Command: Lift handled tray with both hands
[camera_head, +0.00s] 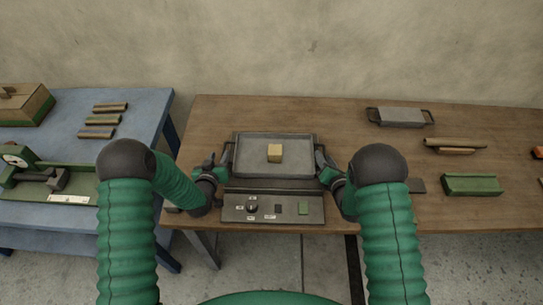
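The grey handled tray (250,169) is in the middle of the wooden table, with a small yellowish block (275,153) on it. Dark handles stand at its left and right ends. My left gripper (219,162) is at the tray's left end, close to that handle. My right gripper (324,161) is at the right end, close to the other handle. The fingers are small and dark against the handles, so I cannot tell whether either gripper is closed on one. The tray looks level, and its underside is hidden.
A grey panel (235,214) with a knob and a green square lies in front of the tray. A smaller handled tray (402,116), brown bars (455,142) and a green block (471,185) lie to the right. A blue table (150,103) with tools stands left.

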